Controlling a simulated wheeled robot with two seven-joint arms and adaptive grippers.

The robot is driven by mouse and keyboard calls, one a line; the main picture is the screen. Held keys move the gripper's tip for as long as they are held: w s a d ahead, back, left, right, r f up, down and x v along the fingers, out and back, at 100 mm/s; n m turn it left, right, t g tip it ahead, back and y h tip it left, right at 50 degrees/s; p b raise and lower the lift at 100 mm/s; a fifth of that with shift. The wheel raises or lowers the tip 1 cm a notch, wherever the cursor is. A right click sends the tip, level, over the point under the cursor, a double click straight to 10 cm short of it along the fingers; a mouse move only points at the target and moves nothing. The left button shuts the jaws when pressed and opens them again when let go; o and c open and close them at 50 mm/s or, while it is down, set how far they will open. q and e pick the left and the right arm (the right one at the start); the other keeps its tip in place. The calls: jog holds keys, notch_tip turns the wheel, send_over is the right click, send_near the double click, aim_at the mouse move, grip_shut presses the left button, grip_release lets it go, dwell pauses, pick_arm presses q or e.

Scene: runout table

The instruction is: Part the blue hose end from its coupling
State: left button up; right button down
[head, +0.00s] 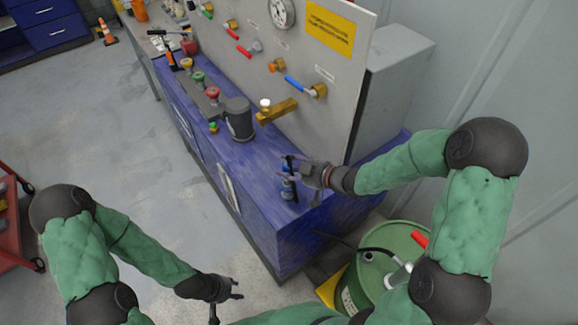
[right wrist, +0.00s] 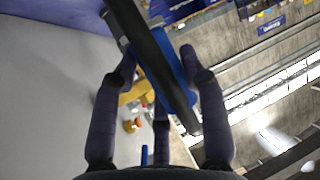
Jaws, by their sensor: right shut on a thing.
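The blue hose end (head: 288,186) stands near the front right of the blue bench top, with a dark upper part. My right gripper (head: 294,173) is shut on it from the right. In the right wrist view, the blue piece (right wrist: 174,70) and a long dark bar (right wrist: 150,48) cross between the fingers of my right gripper (right wrist: 157,85). I cannot tell which part is the coupling, or whether the two are joined. My left gripper (head: 236,289) is open and empty, low in front of the bench.
The blue bench (head: 262,165) carries a grey cylinder (head: 238,120), a brass fitting (head: 275,112) and red and green knobs. A grey panel (head: 325,75) with gauge and valve levers stands behind. A green drum (head: 372,283) is at lower right.

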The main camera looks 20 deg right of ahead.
jog(key=shift+s+r+p, duration=0.1)
jog(key=shift+r+p, duration=0.9)
jog(key=shift+r, duration=0.25)
jog(key=shift+f, duration=0.1)
